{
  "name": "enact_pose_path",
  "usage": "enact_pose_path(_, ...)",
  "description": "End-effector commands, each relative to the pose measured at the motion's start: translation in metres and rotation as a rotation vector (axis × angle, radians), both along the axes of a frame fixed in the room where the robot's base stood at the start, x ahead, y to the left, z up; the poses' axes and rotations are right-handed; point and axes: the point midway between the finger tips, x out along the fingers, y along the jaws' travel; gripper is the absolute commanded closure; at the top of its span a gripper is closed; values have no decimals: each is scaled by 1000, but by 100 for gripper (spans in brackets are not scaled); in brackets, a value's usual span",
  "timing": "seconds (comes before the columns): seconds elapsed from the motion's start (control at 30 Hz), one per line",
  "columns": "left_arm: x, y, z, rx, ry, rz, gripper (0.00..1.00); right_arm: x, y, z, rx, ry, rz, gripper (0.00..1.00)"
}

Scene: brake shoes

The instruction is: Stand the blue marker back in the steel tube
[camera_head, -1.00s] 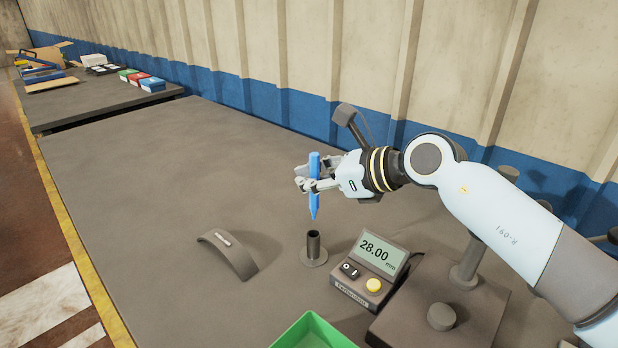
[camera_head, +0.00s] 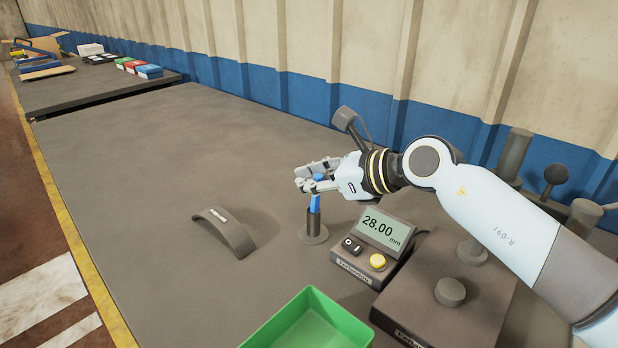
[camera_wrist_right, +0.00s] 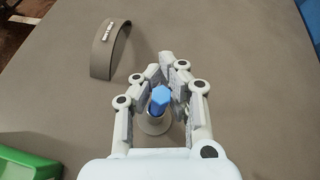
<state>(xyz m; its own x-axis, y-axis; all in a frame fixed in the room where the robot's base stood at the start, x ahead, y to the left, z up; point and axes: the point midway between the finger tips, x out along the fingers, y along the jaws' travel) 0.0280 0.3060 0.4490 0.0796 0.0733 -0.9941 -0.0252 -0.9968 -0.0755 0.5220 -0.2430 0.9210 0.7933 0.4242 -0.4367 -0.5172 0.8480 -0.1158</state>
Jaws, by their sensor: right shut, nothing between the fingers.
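The blue marker (camera_head: 315,203) stands upright with its lower part inside the dark steel tube (camera_head: 313,222), which rises from a round base on the table. My right gripper (camera_head: 306,178) is at the marker's upper end, just above the tube, and is shut with nothing gripped. In the right wrist view the marker's blue top (camera_wrist_right: 160,97) shows among the fingers (camera_wrist_right: 168,75), with the tube's base below it. The fingers partly hide the marker's top in the head view. My left gripper is not in view.
A curved brake shoe (camera_head: 225,231) lies left of the tube. A gauge reading 28.00 mm (camera_head: 371,245) stands close on the right. A green bin (camera_head: 310,325) is at the front. Boxes (camera_head: 138,67) sit on a far table. The table's left-back area is clear.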

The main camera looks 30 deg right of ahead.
Motion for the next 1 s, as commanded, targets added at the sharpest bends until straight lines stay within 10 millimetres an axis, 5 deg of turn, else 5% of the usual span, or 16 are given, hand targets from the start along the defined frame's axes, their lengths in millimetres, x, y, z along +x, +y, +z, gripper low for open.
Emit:
enact_pose_path(0.27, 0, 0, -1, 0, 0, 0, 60, 0, 0, -1, 0, 0, 0, 100)
enact_pose_path(0.5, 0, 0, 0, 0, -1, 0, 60, 0, 0, -1, 0, 0, 0, 72)
enact_pose_path(0.83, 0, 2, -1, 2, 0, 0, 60, -3, -2, 0, -2, 0, -1, 71)
enact_pose_path(1.0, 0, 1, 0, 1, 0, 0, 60, -23, -13, 10, -8, 0, 2, 71)
